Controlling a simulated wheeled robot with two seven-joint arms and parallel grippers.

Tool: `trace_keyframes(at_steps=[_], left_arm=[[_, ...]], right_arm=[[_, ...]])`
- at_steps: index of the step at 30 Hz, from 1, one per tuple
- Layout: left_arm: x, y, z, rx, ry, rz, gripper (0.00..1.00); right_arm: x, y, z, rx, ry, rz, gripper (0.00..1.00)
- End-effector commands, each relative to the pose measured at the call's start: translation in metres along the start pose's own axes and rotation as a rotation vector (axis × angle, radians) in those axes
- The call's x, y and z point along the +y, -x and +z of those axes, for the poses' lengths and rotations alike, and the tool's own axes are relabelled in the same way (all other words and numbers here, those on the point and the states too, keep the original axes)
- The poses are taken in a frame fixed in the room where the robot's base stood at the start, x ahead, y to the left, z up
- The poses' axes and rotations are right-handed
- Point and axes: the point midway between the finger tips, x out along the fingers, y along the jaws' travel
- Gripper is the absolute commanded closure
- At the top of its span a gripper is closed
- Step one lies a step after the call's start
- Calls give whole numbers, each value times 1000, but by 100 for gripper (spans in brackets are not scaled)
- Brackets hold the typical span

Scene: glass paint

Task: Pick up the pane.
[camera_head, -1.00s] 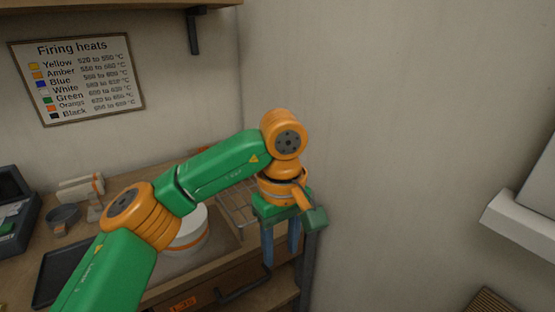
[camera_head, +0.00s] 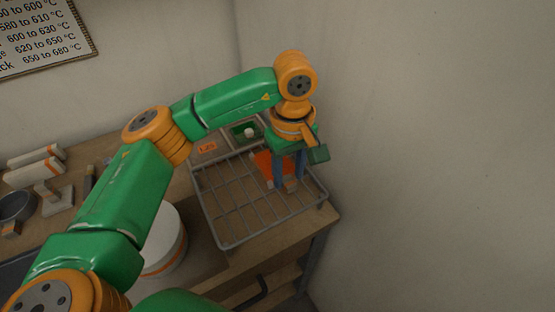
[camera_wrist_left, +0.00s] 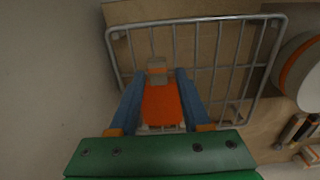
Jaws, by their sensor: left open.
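An orange pane (camera_head: 264,163) lies at the wire rack (camera_head: 240,235) near the wall, partly hidden by my left gripper. In the left wrist view the orange pane (camera_wrist_left: 162,106) lies below and between the fingers, with a small grey and tan block (camera_wrist_left: 157,68) at its far end. My left gripper (camera_head: 289,182) points down over the rack, open, one blue finger to each side of the pane. In the left wrist view the open gripper (camera_wrist_left: 160,75) shows no clear contact with the pane. My right gripper is not in view.
A green square with a white knob (camera_head: 249,132) and an orange-numbered tag (camera_head: 207,147) are behind the rack. A white round drum (camera_head: 163,245) stands left of it. The wall (camera_head: 420,150) rises close on the right.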

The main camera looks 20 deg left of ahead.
Motion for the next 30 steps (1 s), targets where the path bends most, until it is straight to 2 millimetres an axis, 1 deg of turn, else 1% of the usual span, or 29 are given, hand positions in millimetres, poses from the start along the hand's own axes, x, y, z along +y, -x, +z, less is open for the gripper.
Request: trace_keyframes(at_steps=[1,4,10,11,12,14,15,16,26,29,30], left_arm=[[0,-5,0,-1,1,-2,52],[0,-16,0,1,0,0,52],[0,-19,0,2,0,2,52],[0,-19,0,2,0,2,61],[0,-19,0,2,0,1,71],[0,-19,0,2,0,2,88],[0,-18,0,2,0,2,98],[0,-18,0,2,0,2,100],[1,-16,0,2,0,3,100],[1,-6,0,2,1,4,100],[2,1,0,3,1,7,100]], right_arm=[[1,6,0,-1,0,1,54],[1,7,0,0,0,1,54],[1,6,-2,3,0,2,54],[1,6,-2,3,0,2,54],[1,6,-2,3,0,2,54],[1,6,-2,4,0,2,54],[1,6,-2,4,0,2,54],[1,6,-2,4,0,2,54],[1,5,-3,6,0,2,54],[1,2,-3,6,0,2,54],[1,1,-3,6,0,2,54]])
